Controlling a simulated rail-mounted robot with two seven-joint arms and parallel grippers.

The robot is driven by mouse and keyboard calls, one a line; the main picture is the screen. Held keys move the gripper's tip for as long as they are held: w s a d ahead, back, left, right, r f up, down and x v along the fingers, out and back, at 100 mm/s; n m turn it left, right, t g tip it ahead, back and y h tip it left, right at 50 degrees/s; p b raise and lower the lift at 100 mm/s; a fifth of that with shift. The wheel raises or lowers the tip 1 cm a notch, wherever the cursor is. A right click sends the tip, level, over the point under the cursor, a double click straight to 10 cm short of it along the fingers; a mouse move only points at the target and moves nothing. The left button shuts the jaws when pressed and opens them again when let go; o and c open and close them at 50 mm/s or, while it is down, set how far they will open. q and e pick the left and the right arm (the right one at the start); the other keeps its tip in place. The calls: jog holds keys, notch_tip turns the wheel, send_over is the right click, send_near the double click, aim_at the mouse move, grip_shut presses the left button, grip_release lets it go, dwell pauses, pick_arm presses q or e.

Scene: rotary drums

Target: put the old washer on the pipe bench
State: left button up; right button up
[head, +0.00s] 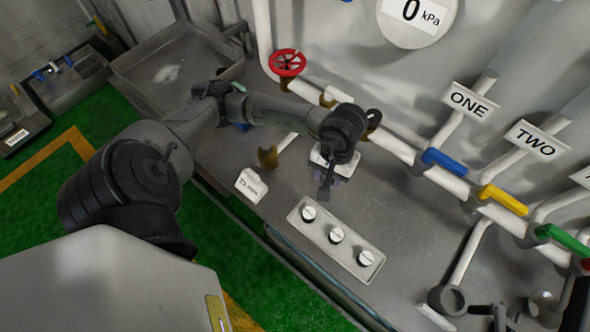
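My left gripper (326,185) reaches down over the grey pipe bench (290,187), just behind the strip with white round pieces. Its dark fingers look close together, and I cannot tell whether they are shut or hold anything. A small bluish patch shows beside the fingers, too small to identify. I cannot make out the old washer. A brass-coloured pipe end (268,158) stands on the bench left of the gripper. Dark parts at the lower right edge may belong to my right arm, but its fingers cannot be made out.
A strip (320,243) holds three white round pieces. A small white label block (251,185) stands near the bench's front edge. A red handwheel (287,63) and blue (444,161), yellow (503,199) and green (563,240) valve handles line the pipe behind. A grey tray (120,70) is at upper left.

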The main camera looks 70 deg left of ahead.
pick_arm(q)
jog(key=s+a+f, duration=0.1)
jog(key=a+f, duration=0.1)
jog(key=a, duration=0.1)
jog(key=s+a+f, duration=0.1)
jog(key=a+f, duration=0.1)
jog(key=a, duration=0.1)
jog(key=s+a+f, duration=0.1)
jog(key=a+f, duration=0.1)
jog(key=a, duration=0.1)
jog(key=shift+s+a+p, duration=0.1)
jog(key=shift+a+p, duration=0.1)
jog(key=shift+p, duration=0.1)
jog(key=shift+f, duration=1.95)
jog(key=shift+f, duration=0.1)
jog(key=shift+f, duration=0.1)
jog(key=o, duration=0.9)
jog(key=shift+r, duration=0.2)
